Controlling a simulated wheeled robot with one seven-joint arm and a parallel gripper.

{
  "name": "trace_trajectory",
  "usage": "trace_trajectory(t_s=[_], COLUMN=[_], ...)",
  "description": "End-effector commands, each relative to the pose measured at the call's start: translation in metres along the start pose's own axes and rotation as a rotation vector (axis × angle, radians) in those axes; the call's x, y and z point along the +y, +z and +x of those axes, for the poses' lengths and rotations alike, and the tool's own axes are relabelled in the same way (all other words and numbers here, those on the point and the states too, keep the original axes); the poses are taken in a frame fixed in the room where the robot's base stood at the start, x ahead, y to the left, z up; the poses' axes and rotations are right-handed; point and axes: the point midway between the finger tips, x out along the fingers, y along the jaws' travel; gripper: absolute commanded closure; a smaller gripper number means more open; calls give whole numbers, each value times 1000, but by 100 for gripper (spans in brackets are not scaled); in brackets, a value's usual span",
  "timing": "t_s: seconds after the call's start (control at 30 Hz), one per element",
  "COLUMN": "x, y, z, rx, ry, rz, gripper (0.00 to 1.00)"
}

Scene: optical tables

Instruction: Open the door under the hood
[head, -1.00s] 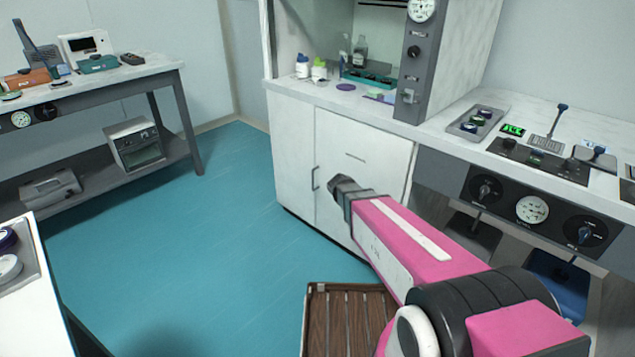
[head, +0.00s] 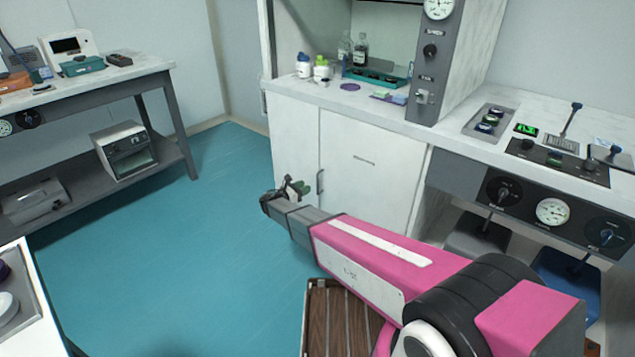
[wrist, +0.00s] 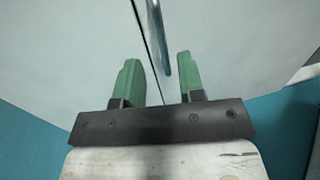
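The white cabinet under the hood (head: 295,150) has two doors, and both look closed. The wider right door (head: 370,170) carries a vertical dark handle (head: 320,181) near its left edge. My gripper (head: 298,187) is in front of the cabinet, just left of the handle in the head view. In the wrist view the green fingers of my gripper (wrist: 158,78) are apart. The metal handle (wrist: 159,45) appears ahead, between the fingers in the picture, with the dark door seam (wrist: 140,20) beside it. I cannot tell whether the fingers touch the handle.
Bottles (head: 304,66) and a teal tray (head: 375,78) stand on the hood's worktop. A slatted wooden crate (head: 335,320) is on the floor below my arm. A workbench (head: 100,82) stands at the left. The teal floor (head: 190,250) between is clear.

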Motion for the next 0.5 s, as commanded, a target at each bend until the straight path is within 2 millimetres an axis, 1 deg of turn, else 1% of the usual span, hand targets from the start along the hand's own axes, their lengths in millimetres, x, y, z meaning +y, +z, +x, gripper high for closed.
trace_trajectory(t_s=[0.03, 0.2, 0.4, 0.5], x=[0, 0, 0, 0], y=[0, 0, 0, 0], z=[11, 42, 69, 77], rx=[0, 1, 1, 1], ry=[-3, -3, -2, 0], rz=[1, 2, 2, 2], gripper=[64, 64, 64, 64])
